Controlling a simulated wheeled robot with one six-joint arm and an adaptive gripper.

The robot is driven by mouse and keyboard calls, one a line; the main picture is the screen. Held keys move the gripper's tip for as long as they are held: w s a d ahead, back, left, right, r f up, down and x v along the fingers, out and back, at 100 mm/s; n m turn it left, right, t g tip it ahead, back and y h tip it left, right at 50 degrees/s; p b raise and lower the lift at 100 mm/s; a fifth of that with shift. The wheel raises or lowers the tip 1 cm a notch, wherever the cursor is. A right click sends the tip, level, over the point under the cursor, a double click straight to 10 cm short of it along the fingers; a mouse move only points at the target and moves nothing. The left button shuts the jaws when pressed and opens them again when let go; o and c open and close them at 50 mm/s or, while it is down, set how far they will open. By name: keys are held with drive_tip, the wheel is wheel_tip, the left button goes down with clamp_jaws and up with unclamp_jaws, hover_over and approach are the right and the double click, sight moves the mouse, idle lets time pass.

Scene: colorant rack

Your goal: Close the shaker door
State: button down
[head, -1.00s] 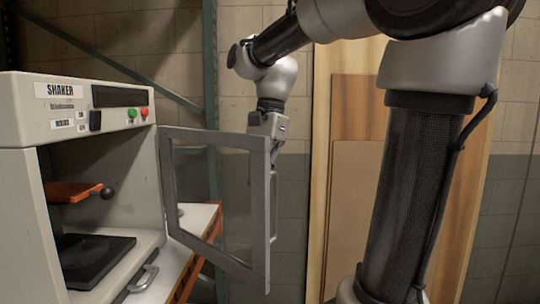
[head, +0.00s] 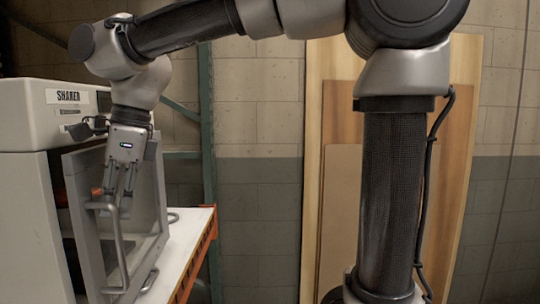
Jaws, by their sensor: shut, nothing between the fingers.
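The shaker (head: 24,200) is the white cabinet at the left of the head view. A bar handle (head: 120,252) shows on the door's outer face. My gripper (head: 122,205) points down in front of the door, close to the handle, its fingers shut and empty. I cannot tell whether they touch the door. My wrist hides part of the control panel and the door's upper part.
The shaker stands on a white-topped bench (head: 190,237) with an orange edge, clear on its right. A green rack post (head: 207,170) rises behind it. Wooden panels (head: 335,220) lean against the block wall at centre right.

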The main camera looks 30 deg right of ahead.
sight(98, 198)
drive_tip(key=a, duration=0.1)
drive_tip(key=w+a, duration=0.1)
drive_tip(key=shift+w+a, duration=0.1)
drive_tip(key=shift+a, duration=0.3)
drive_tip(key=shift+w+a, duration=0.1)
drive_tip(key=shift+a, duration=0.05)
drive_tip(key=shift+r, duration=0.1)
